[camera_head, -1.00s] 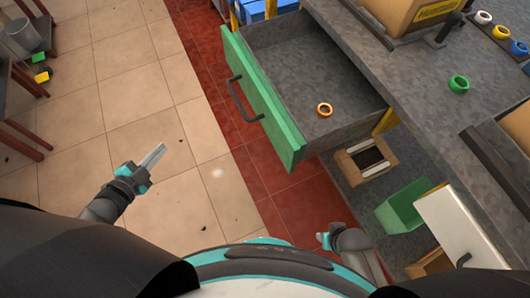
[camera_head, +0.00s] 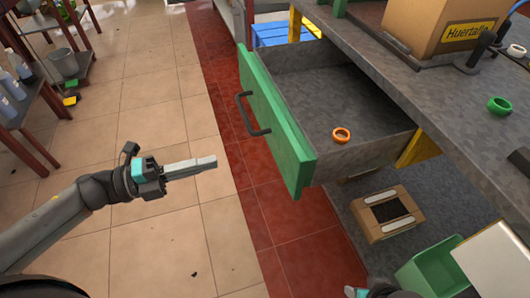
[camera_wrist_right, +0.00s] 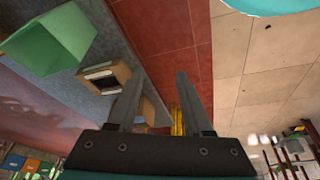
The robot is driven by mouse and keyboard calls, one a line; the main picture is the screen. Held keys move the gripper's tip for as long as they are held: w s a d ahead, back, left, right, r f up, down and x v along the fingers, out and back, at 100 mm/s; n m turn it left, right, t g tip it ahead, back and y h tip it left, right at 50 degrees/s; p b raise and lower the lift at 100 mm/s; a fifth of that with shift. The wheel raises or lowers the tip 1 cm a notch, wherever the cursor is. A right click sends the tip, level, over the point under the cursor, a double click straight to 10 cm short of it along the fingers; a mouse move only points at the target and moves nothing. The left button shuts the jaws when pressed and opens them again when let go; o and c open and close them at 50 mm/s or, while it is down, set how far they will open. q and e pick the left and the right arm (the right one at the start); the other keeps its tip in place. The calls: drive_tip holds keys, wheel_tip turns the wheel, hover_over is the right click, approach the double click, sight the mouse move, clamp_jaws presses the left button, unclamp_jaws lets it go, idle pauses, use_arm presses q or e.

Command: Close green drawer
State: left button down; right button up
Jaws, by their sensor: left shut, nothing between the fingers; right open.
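The green drawer (camera_head: 272,125) is pulled out from under the grey workbench (camera_head: 400,65). Its green front faces left and carries a dark bar handle (camera_head: 248,114). An orange ring (camera_head: 341,135) lies on the drawer's grey floor. My left gripper (camera_head: 214,162) is shut and empty, left of the drawer front and apart from it, pointing right. My right gripper shows only as a small part at the bottom edge of the head view (camera_head: 357,292). In the right wrist view its two fingers (camera_wrist_right: 155,95) are apart with nothing held between them.
A cardboard box (camera_head: 440,28) and a green ring (camera_head: 499,105) are on the bench. Below are a small cardboard box (camera_head: 388,213) and a green bin (camera_head: 428,265). A shelf with bottles (camera_head: 25,100) stands at left. The tiled floor left of the drawer is clear.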

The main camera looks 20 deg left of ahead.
use_arm(q)
drive_tip(key=b, duration=0.3)
approach(278, 146)
drive_tip(key=x, duration=0.5)
drive_tip(key=shift+d+r, duration=0.1)
drive_tip(key=shift+d, duration=0.05)
drive_tip(key=shift+x, duration=0.8)
use_arm(e)
wheel_tip(278, 146, up, 6)
drive_tip(key=w+a+t, duration=0.1)
drive_tip(key=t, duration=0.1)
drive_tip(key=shift+y, duration=0.3)
